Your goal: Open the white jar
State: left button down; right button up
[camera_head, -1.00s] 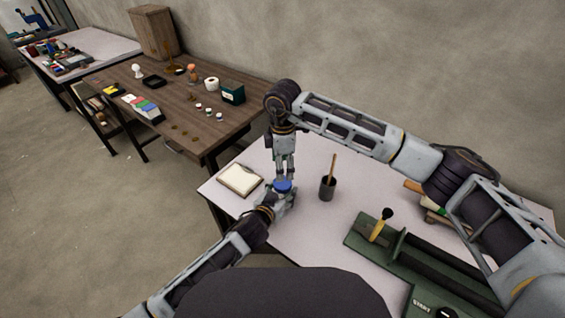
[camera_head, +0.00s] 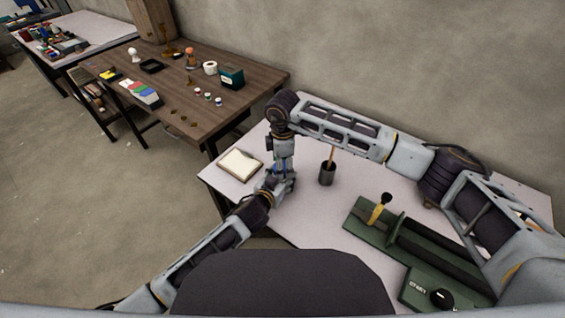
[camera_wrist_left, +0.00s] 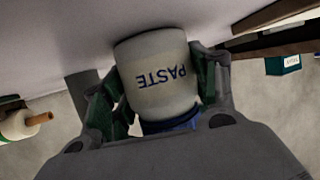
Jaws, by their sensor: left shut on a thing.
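The white jar (camera_wrist_left: 155,75), marked PASTE in blue letters, appears upside down in the left wrist view, with its blue lid (camera_wrist_left: 170,125) at the lower edge. My left gripper (camera_wrist_left: 155,90) is shut on the jar's body, a green-padded finger on each side. In the head view, my left gripper (camera_head: 279,184) is at the table's near-left part and hides most of the jar. My right gripper (camera_head: 283,168) points down from above at the lid, of which only a little blue shows. I cannot tell whether its fingers grip the lid.
A dark cup (camera_head: 327,174) with a wooden stick stands just right of the grippers. An open box or pad (camera_head: 240,165) lies to the left. A green device (camera_head: 410,240) fills the right of the white table (camera_head: 318,218). A wooden table (camera_head: 165,70) stands behind left.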

jog(key=c, duration=0.9)
jog(key=shift+o, duration=0.2)
jog(key=shift+n, duration=0.3)
jog(key=n, duration=0.6)
jog(key=o, duration=1.1)
